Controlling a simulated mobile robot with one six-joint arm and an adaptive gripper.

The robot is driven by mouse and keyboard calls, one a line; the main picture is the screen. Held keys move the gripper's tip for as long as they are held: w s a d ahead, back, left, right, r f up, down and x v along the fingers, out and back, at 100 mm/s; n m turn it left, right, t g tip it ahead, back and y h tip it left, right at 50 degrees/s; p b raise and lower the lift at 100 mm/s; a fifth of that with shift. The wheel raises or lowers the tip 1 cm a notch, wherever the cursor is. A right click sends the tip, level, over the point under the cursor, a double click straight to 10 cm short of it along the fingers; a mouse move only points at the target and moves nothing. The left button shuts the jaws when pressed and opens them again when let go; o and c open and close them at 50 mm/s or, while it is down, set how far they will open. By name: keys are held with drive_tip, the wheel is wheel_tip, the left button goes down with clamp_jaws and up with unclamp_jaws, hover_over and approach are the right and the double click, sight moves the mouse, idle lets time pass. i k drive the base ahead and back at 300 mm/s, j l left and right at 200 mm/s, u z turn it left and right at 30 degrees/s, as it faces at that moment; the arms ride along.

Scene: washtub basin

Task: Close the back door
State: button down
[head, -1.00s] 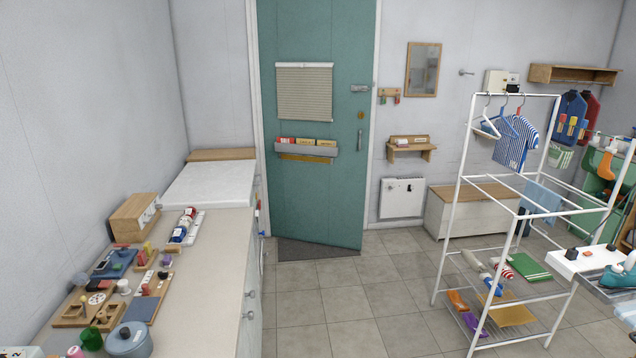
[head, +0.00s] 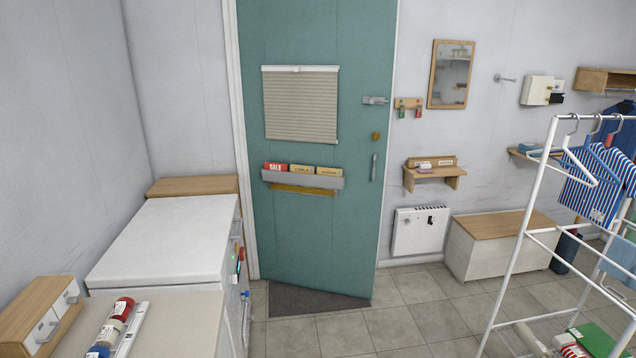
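The teal back door (head: 300,225) stands ahead in the head view. It looks slightly ajar: its lower right corner sits out over the dark mat, in front of the wall line. Its left side is by the white frame (head: 235,130). A pull handle (head: 373,167), a brass knob or lock (head: 375,136) and a metal latch (head: 375,100) are near its right edge. A pleated blind (head: 300,105) and a letter rack (head: 303,179) are on its face. My gripper is not in view.
A dark mat (head: 300,303) lies under the door. A worktop (head: 185,325) and white cabinet (head: 165,240) line the left side. A white drying rack (head: 515,250) stands at right, with a wooden-topped chest (head: 500,235) behind it. Tiled floor (head: 420,320) between is clear.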

sight(316, 119)
drive_tip(key=i, duration=3.75)
